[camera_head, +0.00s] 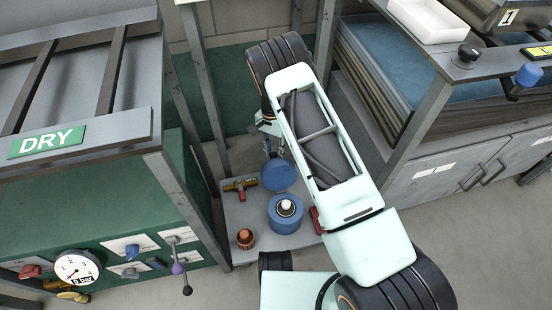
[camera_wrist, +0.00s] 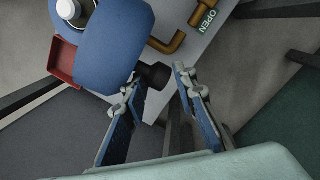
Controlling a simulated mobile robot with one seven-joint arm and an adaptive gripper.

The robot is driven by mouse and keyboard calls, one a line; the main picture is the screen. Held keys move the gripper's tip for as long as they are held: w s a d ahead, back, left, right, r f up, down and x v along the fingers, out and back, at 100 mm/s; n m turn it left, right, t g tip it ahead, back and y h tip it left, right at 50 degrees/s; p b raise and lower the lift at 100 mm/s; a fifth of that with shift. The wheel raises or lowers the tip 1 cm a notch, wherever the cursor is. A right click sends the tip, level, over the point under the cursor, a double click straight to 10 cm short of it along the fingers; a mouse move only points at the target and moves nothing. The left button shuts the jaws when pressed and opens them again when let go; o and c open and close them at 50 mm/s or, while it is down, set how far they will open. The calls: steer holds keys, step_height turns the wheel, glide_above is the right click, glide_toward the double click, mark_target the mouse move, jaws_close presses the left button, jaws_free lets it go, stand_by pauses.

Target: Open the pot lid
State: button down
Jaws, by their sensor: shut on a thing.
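The blue pot (camera_head: 274,219) stands on a small low shelf, with a white-and-black item (camera_head: 286,208) showing at its top. The round blue lid (camera_head: 278,175) is off the pot's top, just behind it, and looks tilted. In the wrist view the lid (camera_wrist: 105,45) fills the upper left, and its black knob (camera_wrist: 156,75) lies at my fingertips. My gripper (camera_wrist: 160,80) is shut on this knob. In the head view my gripper (camera_head: 270,146) is partly hidden by my arm. Part of the pot is hidden behind the lid in the wrist view.
The grey shelf (camera_head: 240,212) also holds a brass valve (camera_head: 240,186), an orange-brown piece (camera_head: 245,238) and a red object (camera_head: 316,220). An OPEN label (camera_wrist: 205,22) is on it. A green DRY rack (camera_head: 75,125) stands left, and a grey cabinet (camera_head: 450,175) right.

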steer(key=shift+w+a+f+b, duration=0.75)
steer(key=shift+f+b, duration=0.05)
steer(key=c, duration=1.7)
jaws_free()
steer(key=shift+w+a+f, duration=0.1)
steer(key=shift+a, duration=0.05)
steer(key=shift+o, duration=0.2)
steer(key=shift+d, duration=0.2)
step_height(320, 180, up, 12)
steer(key=w, duration=0.1)
steer(key=shift+w, duration=0.2)
steer(key=shift+s+f, duration=0.1)
